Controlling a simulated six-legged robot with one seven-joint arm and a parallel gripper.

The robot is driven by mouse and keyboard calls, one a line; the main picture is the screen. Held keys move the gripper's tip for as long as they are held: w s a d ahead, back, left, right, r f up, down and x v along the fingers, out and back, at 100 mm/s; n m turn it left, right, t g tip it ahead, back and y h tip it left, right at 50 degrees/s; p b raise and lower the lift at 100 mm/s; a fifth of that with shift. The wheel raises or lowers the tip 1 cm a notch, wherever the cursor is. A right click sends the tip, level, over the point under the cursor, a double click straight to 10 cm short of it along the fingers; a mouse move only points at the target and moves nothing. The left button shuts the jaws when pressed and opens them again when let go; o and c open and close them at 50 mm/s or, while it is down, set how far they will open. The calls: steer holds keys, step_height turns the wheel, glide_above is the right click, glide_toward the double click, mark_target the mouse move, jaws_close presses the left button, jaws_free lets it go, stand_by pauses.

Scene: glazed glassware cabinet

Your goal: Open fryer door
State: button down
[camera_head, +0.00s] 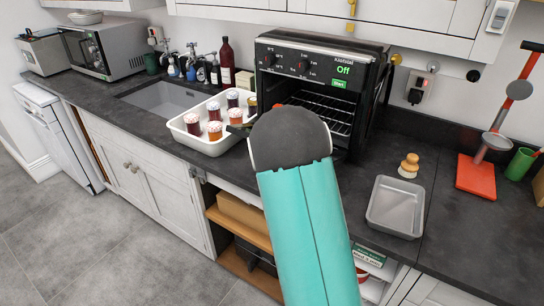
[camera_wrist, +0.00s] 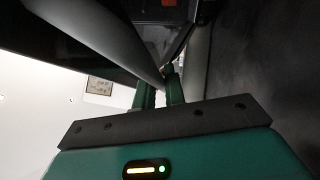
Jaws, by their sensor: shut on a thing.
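The fryer (camera_head: 318,62) is a black countertop unit with knobs, a green "Off" display and a "Start" button. Its wire rack (camera_head: 325,112) shows in the front opening. My arm covers the lower front of the fryer in the head view, so how far the door stands open cannot be told there.
A white tray (camera_head: 190,143) of several jars stands left of the fryer, close to my arm. A grey metal pan (camera_head: 396,207) and a small brown-and-white item (camera_head: 409,165) are to the right. A red board (camera_head: 476,177) lies farther right. A sink (camera_head: 165,98) is at left.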

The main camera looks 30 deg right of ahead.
steer(key=shift+w+r, duration=0.1)
steer(key=c, duration=1.7)
jaws_free()
steer(key=shift+w+d, duration=0.1)
steer(key=shift+c, duration=0.2)
steer(key=shift+s, duration=0.25)
